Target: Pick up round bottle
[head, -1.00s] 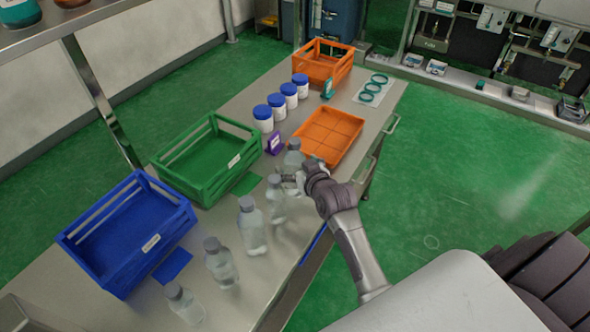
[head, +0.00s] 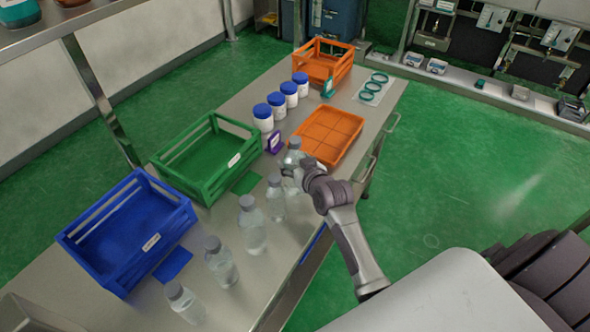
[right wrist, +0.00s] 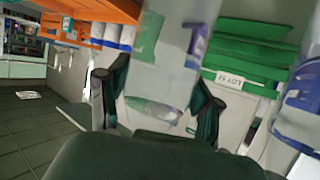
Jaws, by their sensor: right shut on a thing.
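Several clear bottles with grey caps stand in a row along the table's near side. The farthest clear bottle (head: 292,161) is at my right gripper (head: 296,172), partly covered by it in the head view. In the right wrist view this clear bottle (right wrist: 165,65) is between the two dark fingers of my right gripper (right wrist: 155,100), which is shut on it. I cannot tell whether its base is off the table. A slimmer bottle (head: 275,200) stands just nearer, and a wider bottle (head: 252,228) after it. My left gripper is not in view.
A blue crate (head: 127,275) and a green crate (head: 200,190) stand left of the bottles. An orange tray (head: 330,135) lies just beyond the held bottle, near a purple sign (head: 274,143). Blue-capped white jars (head: 263,118) stand behind.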

